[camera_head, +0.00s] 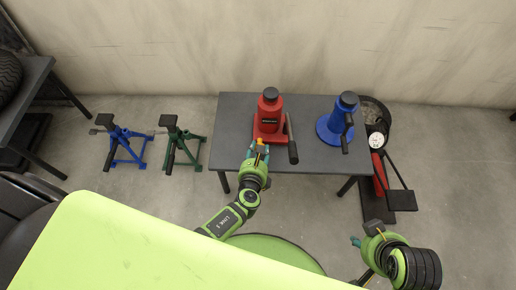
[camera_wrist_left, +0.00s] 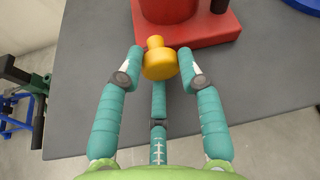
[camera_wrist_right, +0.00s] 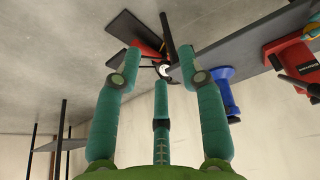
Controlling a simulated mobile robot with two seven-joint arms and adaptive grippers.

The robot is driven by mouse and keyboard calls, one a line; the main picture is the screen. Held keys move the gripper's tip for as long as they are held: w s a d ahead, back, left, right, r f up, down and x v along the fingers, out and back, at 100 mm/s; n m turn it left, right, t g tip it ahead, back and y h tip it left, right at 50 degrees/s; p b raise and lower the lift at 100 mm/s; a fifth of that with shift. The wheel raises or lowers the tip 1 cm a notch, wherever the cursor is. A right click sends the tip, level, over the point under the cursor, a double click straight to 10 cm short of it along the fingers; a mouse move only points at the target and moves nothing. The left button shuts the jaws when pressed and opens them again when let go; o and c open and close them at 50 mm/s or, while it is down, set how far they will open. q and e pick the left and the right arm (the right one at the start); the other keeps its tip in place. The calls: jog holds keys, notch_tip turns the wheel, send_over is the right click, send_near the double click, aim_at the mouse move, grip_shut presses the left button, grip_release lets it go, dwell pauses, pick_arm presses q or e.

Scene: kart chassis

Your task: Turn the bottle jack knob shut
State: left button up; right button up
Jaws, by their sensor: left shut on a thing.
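The red bottle jack (camera_head: 270,112) stands upright on the dark table, its red base (camera_wrist_left: 205,30) near the front edge. Its yellow-orange knob (camera_wrist_left: 159,62) sticks out from the base toward me, and it also shows small in the head view (camera_head: 262,146). My left gripper (camera_wrist_left: 162,65) is around the knob, with one fingertip at each side, shut on it. My right gripper (camera_wrist_right: 165,70) is empty, with its fingers apart, off to the right in front of the table. It also shows in the head view (camera_head: 366,238).
The dark table (camera_head: 215,160) also carries a blue jack (camera_head: 338,120) at the right. A black lever (camera_head: 291,140) leans at the red jack's right side. Blue (camera_head: 122,142) and green (camera_head: 182,142) stands are on the floor at left. A red floor jack (camera_head: 379,172) is right of the table.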

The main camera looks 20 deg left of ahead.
pick_arm(q)
jog(key=shift+w+r+m+y+p, duration=0.15)
jog(key=shift+r+m+y+p, duration=0.05)
jog(key=shift+m+y+p, duration=0.3)
jog(key=shift+w+r+m+y+p, duration=0.15)
jog(key=shift+m+y+p, duration=0.2)
jog(key=shift+m, duration=0.25)
pick_arm(e)
jog(key=shift+g, duration=0.4)
jog(key=shift+f, duration=2.4)
pick_arm(q)
jog(key=o, duration=0.8)
jog(key=shift+o, duration=0.3)
jog(key=shift+s+d+f, duration=0.1)
jog(key=shift+s+f, duration=0.05)
jog(key=shift+f, duration=0.05)
jog(key=shift+s+d+r, duration=0.1)
jog(key=shift+s+d, duration=0.05)
jog(key=shift+s, duration=0.3)
jog(key=v, duration=1.1)
jog(key=shift+r, duration=0.35)
jog(key=shift+w, duration=0.1)
